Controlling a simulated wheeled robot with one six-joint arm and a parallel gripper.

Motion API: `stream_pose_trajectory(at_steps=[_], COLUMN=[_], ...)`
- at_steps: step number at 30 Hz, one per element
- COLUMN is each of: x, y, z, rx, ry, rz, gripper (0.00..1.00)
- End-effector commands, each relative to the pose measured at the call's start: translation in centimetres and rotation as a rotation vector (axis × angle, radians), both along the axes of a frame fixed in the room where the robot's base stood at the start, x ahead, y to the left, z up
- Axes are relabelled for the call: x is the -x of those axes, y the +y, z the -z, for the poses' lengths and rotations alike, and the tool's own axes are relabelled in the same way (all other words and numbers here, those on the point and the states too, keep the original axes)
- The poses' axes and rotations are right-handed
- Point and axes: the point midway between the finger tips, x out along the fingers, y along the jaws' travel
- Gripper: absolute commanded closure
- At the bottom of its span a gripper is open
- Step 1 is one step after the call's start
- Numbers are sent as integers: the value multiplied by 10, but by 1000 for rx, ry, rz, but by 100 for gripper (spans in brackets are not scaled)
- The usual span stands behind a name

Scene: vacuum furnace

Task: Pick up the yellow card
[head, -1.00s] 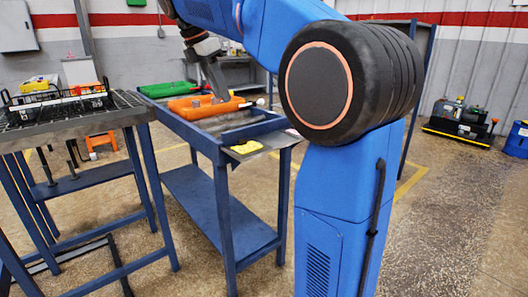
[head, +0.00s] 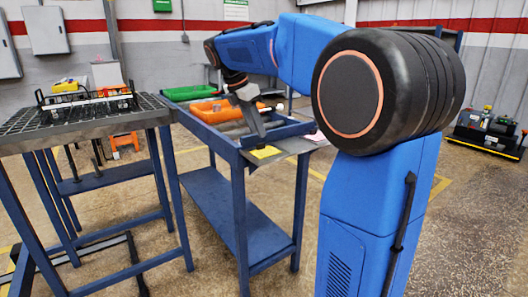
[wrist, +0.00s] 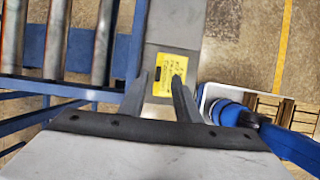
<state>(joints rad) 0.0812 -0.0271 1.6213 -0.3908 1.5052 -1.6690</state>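The yellow card (head: 265,152) lies flat on a grey plate at the near end of the blue cart in the head view. In the wrist view the yellow card (wrist: 170,75) shows dark print and lies just beyond and between my fingertips. My gripper (wrist: 163,88) is open, with a gap between its two fingers and nothing held. In the head view my gripper (head: 260,133) points down just above the card. I cannot tell the exact height between fingertips and card.
A table with a grated top (head: 100,112) stands to the left, bearing a black rack (head: 85,102). Metal bars (wrist: 55,40) lie left of the card in the wrist view.

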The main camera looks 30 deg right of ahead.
Motion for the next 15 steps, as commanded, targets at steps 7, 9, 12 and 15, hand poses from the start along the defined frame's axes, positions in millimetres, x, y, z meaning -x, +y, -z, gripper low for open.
stream_pose_trajectory(at_steps=[7, 9, 12, 15], x=[-2, -3, -3, -3], y=[-7, -10, -15, -17], z=[22, 31, 42, 48], rx=[0, 0, 0, 0], ry=[2, 1, 1, 0], rz=[2, 2, 2, 1], gripper=[70, 70, 70, 70])
